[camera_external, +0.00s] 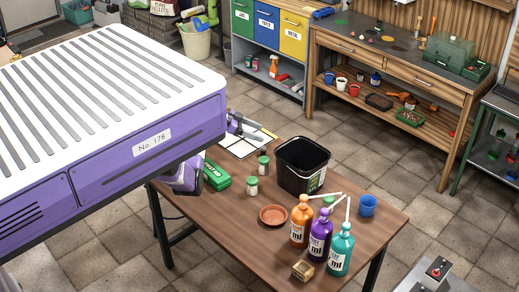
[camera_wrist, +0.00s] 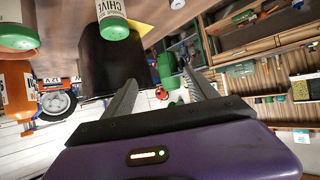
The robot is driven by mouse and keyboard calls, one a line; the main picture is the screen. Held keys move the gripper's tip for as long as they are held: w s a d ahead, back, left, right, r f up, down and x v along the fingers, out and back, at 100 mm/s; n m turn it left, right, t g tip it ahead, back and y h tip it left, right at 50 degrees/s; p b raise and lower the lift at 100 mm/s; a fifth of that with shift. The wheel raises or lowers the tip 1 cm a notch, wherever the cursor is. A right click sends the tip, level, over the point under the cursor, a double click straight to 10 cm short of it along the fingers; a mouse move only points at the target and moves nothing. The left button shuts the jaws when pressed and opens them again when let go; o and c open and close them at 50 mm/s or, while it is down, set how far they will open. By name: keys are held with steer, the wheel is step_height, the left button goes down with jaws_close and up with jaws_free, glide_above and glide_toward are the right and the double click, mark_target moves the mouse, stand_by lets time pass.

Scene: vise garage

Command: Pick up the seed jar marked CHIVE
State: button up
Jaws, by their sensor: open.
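The CHIVE jar (camera_wrist: 108,16) shows at the top of the wrist view, which looks upside down. It has a white label and a green lid (camera_wrist: 115,29). My gripper (camera_wrist: 160,77) is open, with nothing between its fingers, and is apart from the jar. Another green-lidded jar (camera_wrist: 18,32) is at the upper left there. In the external view, one jar (camera_external: 263,166) stands near the black bin and another (camera_external: 252,187) stands closer to the front on the brown table (camera_external: 215,214). Their labels are too small to read, and my fingers are hard to make out there.
The black bin (camera_external: 300,167) stands right of the jars. A terracotta saucer (camera_external: 273,215), a green case (camera_external: 216,176), orange (camera_external: 301,225), purple (camera_external: 320,238) and teal (camera_external: 341,246) pump bottles, a blue cup (camera_external: 368,205) and a small wooden box (camera_external: 303,270) share the table.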

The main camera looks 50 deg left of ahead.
steer(key=m+h+b, duration=0.1)
steer(key=b, duration=0.1)
glide_above(260, 159)
steer(key=f, duration=0.4)
steer(key=shift+a, duration=0.25)
steer(key=shift+d+f+h, duration=0.15)
steer(key=shift+f+h, duration=0.15)
steer(key=shift+h, duration=0.1)
step_height(260, 159, down, 6)
steer(key=shift+f+p, duration=0.15)
steer(key=shift+p, duration=0.25)
steer(key=shift+p+x, duration=0.35)
steer(key=shift+x, duration=2.15)
jaws_close()
